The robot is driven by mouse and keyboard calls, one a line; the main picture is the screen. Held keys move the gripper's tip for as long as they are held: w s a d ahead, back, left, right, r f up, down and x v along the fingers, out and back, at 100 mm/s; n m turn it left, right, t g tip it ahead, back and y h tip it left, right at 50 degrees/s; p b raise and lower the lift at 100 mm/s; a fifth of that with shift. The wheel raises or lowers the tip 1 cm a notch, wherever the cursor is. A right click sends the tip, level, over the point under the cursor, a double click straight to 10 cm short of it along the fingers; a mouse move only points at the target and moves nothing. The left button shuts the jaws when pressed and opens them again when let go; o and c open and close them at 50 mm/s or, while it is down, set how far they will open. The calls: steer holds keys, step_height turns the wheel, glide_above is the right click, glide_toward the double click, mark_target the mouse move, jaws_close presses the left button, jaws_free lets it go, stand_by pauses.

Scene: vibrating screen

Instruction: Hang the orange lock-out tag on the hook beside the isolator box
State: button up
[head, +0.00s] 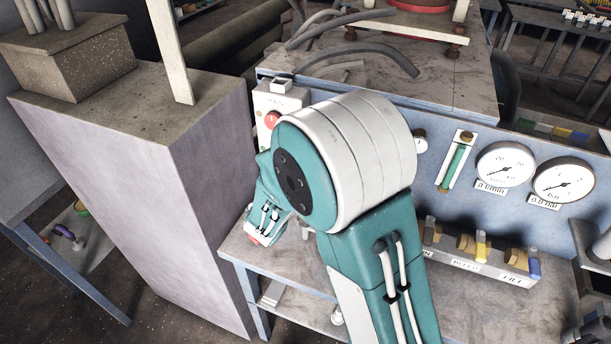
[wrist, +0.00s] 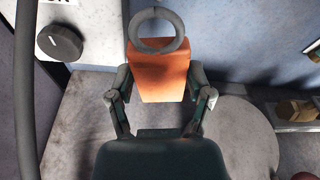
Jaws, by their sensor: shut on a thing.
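The orange tag (wrist: 160,75) is in my gripper (wrist: 159,88), in the wrist view. The fingers close on its left and right sides. A grey ring (wrist: 158,30) stands at its far end, against the blue-grey panel. The isolator box (head: 281,98), pale with a red button (head: 271,118), stands behind my arm in the head view, its lower part hidden. In the wrist view a pale box face (wrist: 95,30) with a black knob (wrist: 60,43) lies left of the tag; it appears to be the isolator box. I cannot make out the hook in either view.
A dark cable (wrist: 26,90) runs down the wrist view's left edge. A large grey cabinet (head: 150,170) stands left of my arm. Gauges (head: 505,164) and a labelled valve row (head: 480,262) are to the right. A pale round surface (wrist: 235,140) lies lower right in the wrist view.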

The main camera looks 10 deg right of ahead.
steer(key=x, duration=0.9)
steer(key=shift+w+d, duration=0.2)
steer(key=shift+w, duration=0.15)
stand_by(0.8)
stand_by(0.5)
steer(key=o, duration=0.9)
steer(key=shift+d, duration=0.1)
